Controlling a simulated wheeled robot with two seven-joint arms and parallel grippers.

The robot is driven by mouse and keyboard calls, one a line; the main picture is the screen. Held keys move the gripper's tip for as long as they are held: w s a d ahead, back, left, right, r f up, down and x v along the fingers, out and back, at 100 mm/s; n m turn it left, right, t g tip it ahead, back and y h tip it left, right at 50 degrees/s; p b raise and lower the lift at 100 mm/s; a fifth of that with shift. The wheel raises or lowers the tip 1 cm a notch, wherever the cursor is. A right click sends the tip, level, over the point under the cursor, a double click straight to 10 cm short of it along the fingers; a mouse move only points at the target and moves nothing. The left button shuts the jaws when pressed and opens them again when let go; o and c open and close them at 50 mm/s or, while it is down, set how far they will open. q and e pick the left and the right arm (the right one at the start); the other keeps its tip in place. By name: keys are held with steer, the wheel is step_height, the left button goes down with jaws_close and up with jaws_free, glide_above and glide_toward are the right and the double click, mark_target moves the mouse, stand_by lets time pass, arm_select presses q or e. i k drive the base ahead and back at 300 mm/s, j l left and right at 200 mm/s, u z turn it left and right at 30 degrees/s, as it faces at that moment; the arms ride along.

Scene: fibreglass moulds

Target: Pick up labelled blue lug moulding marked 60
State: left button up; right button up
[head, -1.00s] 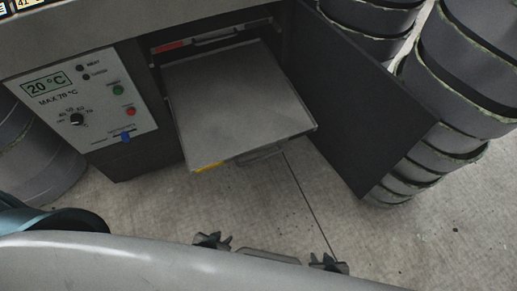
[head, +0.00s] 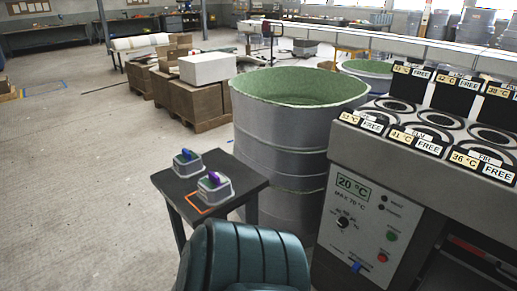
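Two small grey mouldings stand on a small dark table (head: 174,187) in the head view. The farther, left one has a blue lug on top; this blue lug moulding (head: 188,167) sits near the table's far edge. The nearer moulding (head: 215,190) has a purple lug and sits to its right, by an orange outline on the tabletop. Any number on either moulding is too small to read. Neither gripper is in this view.
A large grey drum (head: 285,135) with a green rim stands behind the table. A heater cabinet (head: 365,225) showing 20 °C is at right. A teal ribbed shape, possibly mine, is in front of the table. Floor on the left is clear.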

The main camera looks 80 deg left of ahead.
mark_target(188, 164)
steer(key=k+u, duration=0.1)
steer(key=u, duration=3)
steer(key=j+z, duration=0.25)
steer(key=j, duration=0.5)
steer(key=k+j+z, duration=0.1)
steer(key=j+z, duration=0.15)
steer(key=j, duration=0.45)
